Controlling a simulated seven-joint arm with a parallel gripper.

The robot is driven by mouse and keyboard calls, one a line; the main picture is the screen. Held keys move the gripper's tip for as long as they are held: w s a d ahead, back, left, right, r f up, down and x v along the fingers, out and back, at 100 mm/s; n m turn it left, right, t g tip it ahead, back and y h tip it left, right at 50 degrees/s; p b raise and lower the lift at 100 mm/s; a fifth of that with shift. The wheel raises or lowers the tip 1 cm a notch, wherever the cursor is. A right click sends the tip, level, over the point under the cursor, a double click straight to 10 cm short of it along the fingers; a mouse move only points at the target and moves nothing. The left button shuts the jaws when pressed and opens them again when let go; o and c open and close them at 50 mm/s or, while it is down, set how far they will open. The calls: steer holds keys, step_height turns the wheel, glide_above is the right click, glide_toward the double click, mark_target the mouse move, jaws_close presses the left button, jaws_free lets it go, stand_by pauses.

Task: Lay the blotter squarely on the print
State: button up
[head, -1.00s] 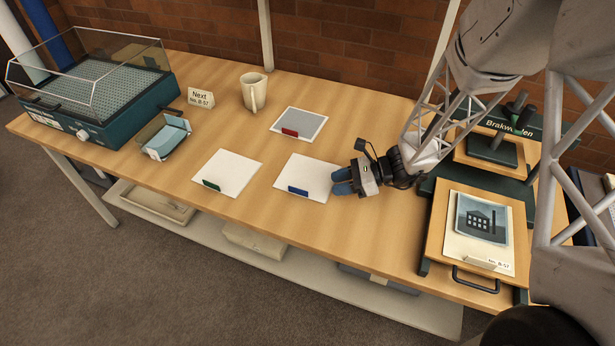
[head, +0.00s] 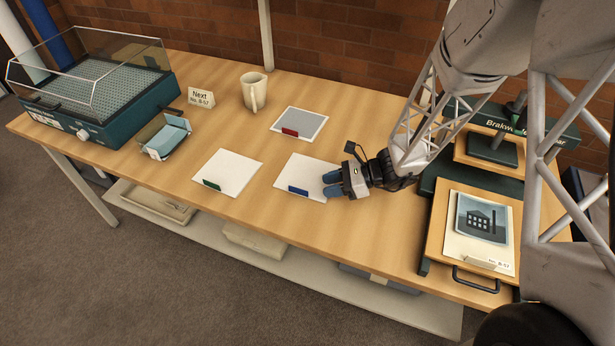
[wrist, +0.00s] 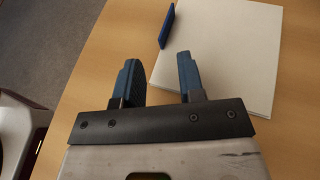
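The print (head: 481,220), a card with a dark factory picture, lies face up on the wooden bed of the press at the right. Three sheets with coloured tabs lie on the table: a white one with a green tab (head: 228,173), a white one with a blue tab (head: 300,177), and a grey, white-bordered one with a red tab (head: 300,123). Which is the blotter is not marked. My gripper (head: 328,184) is open and empty at the blue-tabbed sheet's right edge. In the wrist view, the fingers (wrist: 158,65) stand apart near that sheet's corner (wrist: 225,60) and blue tab (wrist: 167,25).
The press (head: 455,160) stands right, a card "No. B-57" at the print's lower edge. A mug (head: 254,92), a "Next No. B-57" sign (head: 201,98), a small blue-lined tray (head: 166,138) and a teal box with clear lid (head: 98,125) stand left. The front middle table is clear.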

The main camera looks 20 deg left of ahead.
mark_target(313, 196)
steer(key=shift+x, duration=2.6)
steer(key=shift+c, duration=0.2)
jaws_close()
